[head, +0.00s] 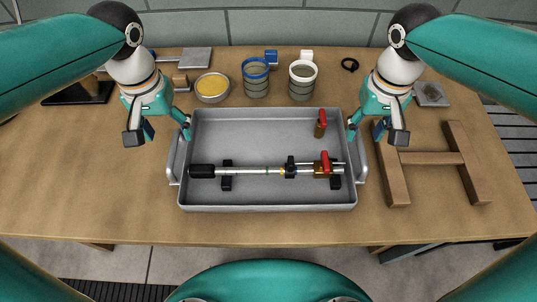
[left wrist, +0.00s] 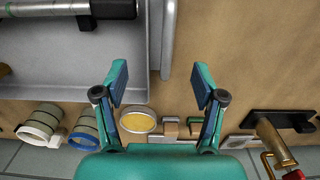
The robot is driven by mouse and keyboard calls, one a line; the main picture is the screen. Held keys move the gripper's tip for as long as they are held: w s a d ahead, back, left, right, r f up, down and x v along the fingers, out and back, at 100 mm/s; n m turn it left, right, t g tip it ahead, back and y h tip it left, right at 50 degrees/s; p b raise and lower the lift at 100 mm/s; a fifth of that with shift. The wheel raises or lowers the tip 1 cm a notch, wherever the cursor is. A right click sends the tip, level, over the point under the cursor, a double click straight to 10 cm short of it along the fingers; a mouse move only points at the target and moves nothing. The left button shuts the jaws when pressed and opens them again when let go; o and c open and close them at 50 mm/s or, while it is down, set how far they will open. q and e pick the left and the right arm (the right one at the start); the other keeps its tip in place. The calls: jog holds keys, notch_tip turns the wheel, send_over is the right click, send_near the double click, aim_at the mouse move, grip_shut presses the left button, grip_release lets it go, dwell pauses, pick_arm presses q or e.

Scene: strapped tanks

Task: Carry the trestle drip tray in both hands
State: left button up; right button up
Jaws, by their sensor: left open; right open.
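The grey metal drip tray (head: 268,207) lies on the wooden table, with a bar handle at its left end (head: 172,163) and another at its right end (head: 361,163). A pipe (head: 250,171) with black supports and a red-levered valve (head: 325,165) lies in it. A small red-handled valve (head: 320,122) stands at its back right. My left gripper (head: 165,131) is open above the left handle's back end. The left wrist view shows the handle (left wrist: 168,42) ahead between its spread fingers. My right gripper (head: 375,131) is open near the right handle. Both appear empty.
Behind the tray stand a yellow-filled dish (head: 212,87), a blue-rimmed cup (head: 256,78) and a white-rimmed cup (head: 303,80). A wooden H-shaped trestle frame (head: 430,158) lies right of the tray, close to my right gripper.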

aim_at(182, 158)
pick_arm(q)
notch_tip(182, 158, down, 9)
pick_arm(e)
notch_tip(182, 158, down, 9)
jog(key=shift+r, duration=0.1)
pick_arm(q)
jog(key=c, duration=0.7)
pick_arm(e)
jog(key=c, duration=0.7)
pick_arm(q)
jog(key=c, duration=0.3)
pick_arm(e)
grip_shut()
pick_arm(q)
grip_shut()
jog(key=shift+r, duration=0.1)
